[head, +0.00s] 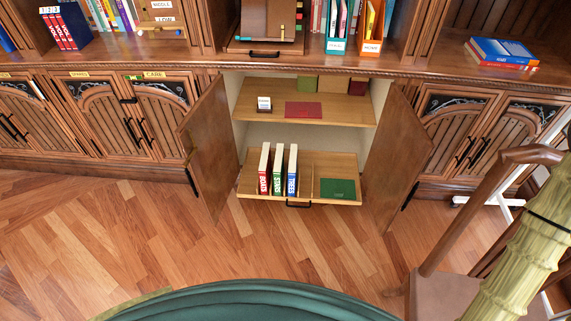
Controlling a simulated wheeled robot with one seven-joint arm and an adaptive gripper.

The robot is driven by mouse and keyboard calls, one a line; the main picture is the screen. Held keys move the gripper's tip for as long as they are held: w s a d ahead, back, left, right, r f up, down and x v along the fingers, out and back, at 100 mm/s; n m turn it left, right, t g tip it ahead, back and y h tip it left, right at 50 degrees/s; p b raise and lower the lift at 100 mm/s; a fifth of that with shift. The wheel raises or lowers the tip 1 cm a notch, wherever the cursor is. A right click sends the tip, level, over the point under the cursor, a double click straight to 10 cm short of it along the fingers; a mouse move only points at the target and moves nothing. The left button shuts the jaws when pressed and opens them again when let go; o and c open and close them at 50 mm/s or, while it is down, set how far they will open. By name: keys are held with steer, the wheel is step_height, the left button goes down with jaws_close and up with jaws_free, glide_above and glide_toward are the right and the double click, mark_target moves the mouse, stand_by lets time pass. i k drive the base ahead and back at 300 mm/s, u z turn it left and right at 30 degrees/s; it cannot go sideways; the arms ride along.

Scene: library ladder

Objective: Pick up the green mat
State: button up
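The green mat (337,188) is a small dark green rectangle. It lies flat on the right part of the lower pull-out shelf (300,199) inside the open cabinet. A low divider stands between the mat and three upright books to its left: a red one (264,168), a green one (277,169) and a blue one (291,170). The mat's top is uncovered. My gripper is not in view.
The left cabinet door (206,147) and right door (397,150) stand open on both sides. A wooden railing (470,205) is at right. A dark green rounded object (250,303) fills the bottom. Wood floor (130,225) is clear.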

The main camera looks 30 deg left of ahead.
mark_target(330, 188)
steer(key=u, duration=0.85)
steer(key=i, duration=1)
steer(key=z, duration=0.05)
